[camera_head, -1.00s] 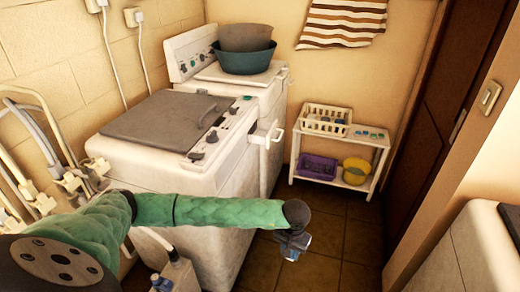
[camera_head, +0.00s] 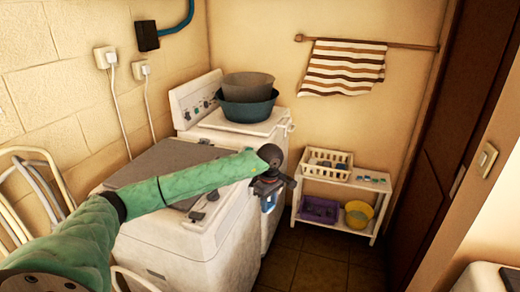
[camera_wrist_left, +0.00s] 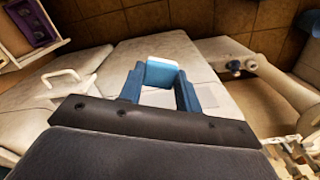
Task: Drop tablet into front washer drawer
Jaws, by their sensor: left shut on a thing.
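My left gripper (camera_head: 267,192) is raised beside the front edge of the near washer (camera_head: 160,235), which has a grey lid and knobs. It points down. In the left wrist view its blue fingers (camera_wrist_left: 160,88) are shut on a small white and light-blue tablet (camera_wrist_left: 162,68), held above the white machine fronts. The far washer (camera_head: 213,118) stands behind and carries two stacked basins. A white handle (camera_wrist_left: 60,77) shows at the left of the wrist view. In the head view my gripper and arm hide part of the machine fronts, and I cannot make out the drawer's inside.
A white shelf (camera_head: 335,182) with a basket (camera_head: 326,163), a purple bin (camera_head: 319,210) and a yellow bucket (camera_head: 358,214) stands at the back wall. A striped towel (camera_head: 343,68) hangs above. Dark tiled floor (camera_head: 310,265) is free in front of the shelf.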

